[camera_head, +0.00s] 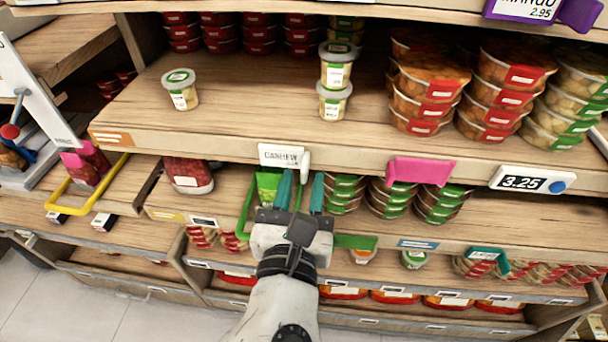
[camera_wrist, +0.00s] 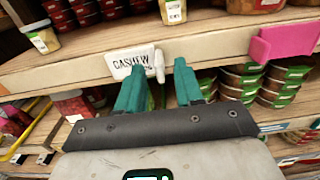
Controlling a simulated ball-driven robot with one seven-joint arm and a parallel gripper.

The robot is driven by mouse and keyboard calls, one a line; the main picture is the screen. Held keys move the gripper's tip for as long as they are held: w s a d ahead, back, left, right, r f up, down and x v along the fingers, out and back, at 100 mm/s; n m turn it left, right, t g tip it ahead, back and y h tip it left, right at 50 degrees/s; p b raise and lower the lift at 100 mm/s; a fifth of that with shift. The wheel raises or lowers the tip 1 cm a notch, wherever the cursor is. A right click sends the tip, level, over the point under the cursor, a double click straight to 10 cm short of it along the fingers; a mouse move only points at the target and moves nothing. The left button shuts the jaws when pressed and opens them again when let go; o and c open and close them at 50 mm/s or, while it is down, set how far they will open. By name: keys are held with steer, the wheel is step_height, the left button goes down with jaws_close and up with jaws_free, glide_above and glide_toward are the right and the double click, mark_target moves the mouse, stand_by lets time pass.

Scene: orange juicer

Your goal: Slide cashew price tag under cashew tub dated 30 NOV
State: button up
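The white cashew price tag (camera_head: 280,156) hangs on the front edge of the upper shelf, with a small white knob at its right end. It also shows in the wrist view (camera_wrist: 128,62), reading CASHEW. A lone green-lidded tub (camera_head: 180,90) stands on the upper shelf to the left. Two similar tubs, an upper one (camera_head: 337,65) and a lower one (camera_head: 334,102), are stacked to the right of the tag. Their dates are too small to read. My gripper (camera_head: 301,182) is open, its teal fingers just below the tag's right end, apparently empty; contact is unclear.
A pink tag holder (camera_head: 420,171) and a 3.25 tag (camera_head: 532,180) sit along the same shelf edge. Stacked red-labelled bowls (camera_head: 425,95) fill the shelf's right part. The shelf between the lone tub and the stacked tubs is clear.

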steer(key=shift+w, duration=0.95)
jaws_close()
stand_by(0.8)
